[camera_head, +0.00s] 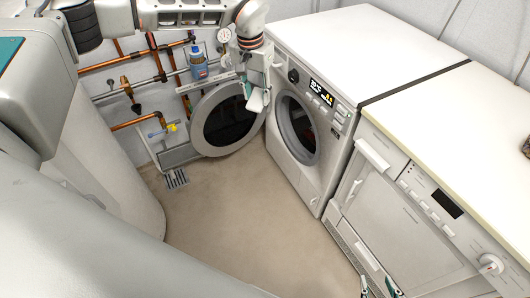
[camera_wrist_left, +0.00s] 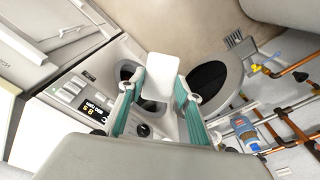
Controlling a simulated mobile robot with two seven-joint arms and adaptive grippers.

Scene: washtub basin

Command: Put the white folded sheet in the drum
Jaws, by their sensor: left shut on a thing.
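The white folded sheet (camera_wrist_left: 161,76) is a small pale rectangle held between the teal fingers of my left gripper (camera_wrist_left: 160,90) in the left wrist view. In the head view my left gripper (camera_head: 257,90) is shut on the sheet, above and in front of the washing machine's opening, between it and the open door. The round drum opening (camera_head: 297,128) is in the washing machine's front; in the left wrist view the sheet partly covers it. My right gripper (camera_head: 378,287) shows only its tips at the bottom edge, spread apart with nothing visible between them.
The washer's round door (camera_head: 225,120) stands open to the left. A second white machine (camera_head: 400,215) stands right of the washer. Copper pipes (camera_head: 130,60) and a blue bottle (camera_head: 198,65) are along the back wall. The beige floor (camera_head: 240,215) in front is clear.

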